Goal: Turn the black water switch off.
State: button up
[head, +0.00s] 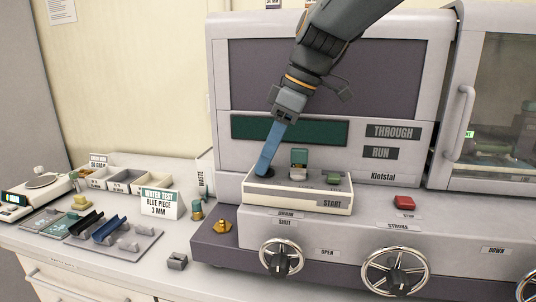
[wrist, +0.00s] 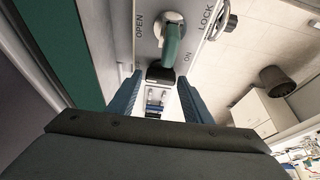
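My gripper (head: 265,168) reaches down at the left end of the white switch box (head: 290,201), with its blue fingers by a small dark part there. In the wrist view, the two blue fingers of my gripper (wrist: 160,82) stand apart. A black piece (wrist: 161,73) at the end of a teal lever (wrist: 172,46) shows in line with the gap; I cannot tell whether the fingers touch it. Words OPEN, ON and LOCK show near the lever. An upright teal switch (head: 299,158) stands mid-box, and a low green switch (head: 333,179) lies to its right. Which part is the black water switch is unclear.
A grey machine (head: 225,165) rises behind the box. Handwheels (head: 282,257) and a red button (head: 404,203) are in front. On the left counter are a water test sign (head: 159,203), a tray (head: 140,245) of blocks and small bins.

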jog(key=shift+r, duration=0.1)
jog(key=b+v, duration=0.1)
jog(key=v, duration=0.6)
jog(key=shift+r, duration=0.3)
jog(key=shift+d, duration=0.1)
